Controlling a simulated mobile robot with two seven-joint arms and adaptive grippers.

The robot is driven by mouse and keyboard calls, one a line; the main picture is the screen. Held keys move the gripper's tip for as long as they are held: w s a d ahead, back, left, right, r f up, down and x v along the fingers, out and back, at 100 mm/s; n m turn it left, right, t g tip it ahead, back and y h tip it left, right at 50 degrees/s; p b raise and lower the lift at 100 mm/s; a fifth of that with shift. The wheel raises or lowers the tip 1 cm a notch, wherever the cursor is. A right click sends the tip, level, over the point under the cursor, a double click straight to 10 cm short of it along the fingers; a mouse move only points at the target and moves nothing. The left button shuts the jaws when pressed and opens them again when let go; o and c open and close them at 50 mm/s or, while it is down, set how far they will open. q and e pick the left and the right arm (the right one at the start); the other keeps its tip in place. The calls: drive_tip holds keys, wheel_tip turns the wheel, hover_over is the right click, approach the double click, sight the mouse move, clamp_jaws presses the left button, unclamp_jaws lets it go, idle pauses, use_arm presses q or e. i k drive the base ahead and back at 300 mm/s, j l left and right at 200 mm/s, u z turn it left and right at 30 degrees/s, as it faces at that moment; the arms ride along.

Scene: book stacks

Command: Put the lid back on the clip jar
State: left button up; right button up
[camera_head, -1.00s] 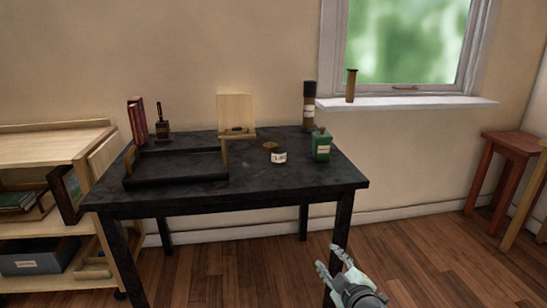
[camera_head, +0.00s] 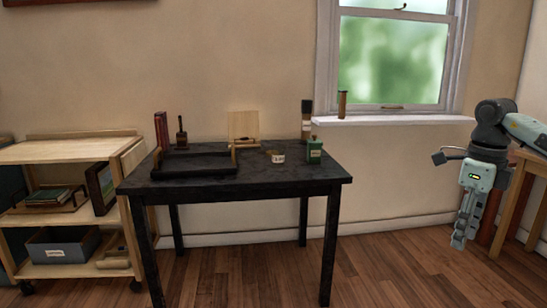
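A small jar with a white label (camera_head: 278,158) stands on the dark table (camera_head: 250,181), right of centre. A brown-yellow piece shows at its top left; I cannot tell whether it is the lid or the jar's contents. A green container (camera_head: 314,150) with a pale label stands just right of the jar. My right gripper (camera_head: 458,243) hangs pointing down, to the right of the table and well away from the jar. Its fingers look close together, but their opening is unclear. I see nothing held in it. My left gripper is out of view.
A black tray (camera_head: 194,176) lies at the table's left, with a wooden stand (camera_head: 243,126) behind it. A tall dark cylinder (camera_head: 307,119) stands at the back right. A shelf trolley (camera_head: 70,151) is at left, stools at right. The floor before the table is clear.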

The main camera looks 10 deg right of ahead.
sight(278, 150)
drive_tip(key=u, duration=0.5)
drive_tip(key=i+l+u, duration=0.15)
drive_tip(key=u, duration=0.2)
drive_tip(key=i+l+u, duration=0.1)
drive_tip(key=l+u, duration=0.6)
drive_tip(key=i+l+u, duration=0.2)
drive_tip(key=l, duration=0.35)
drive_tip(key=l+u, duration=0.2)
drive_tip(key=l, duration=1.45)
drive_tip(key=k+l+u, duration=0.15)
drive_tip(key=l, duration=0.95)
drive_tip(key=i+l, duration=0.05)
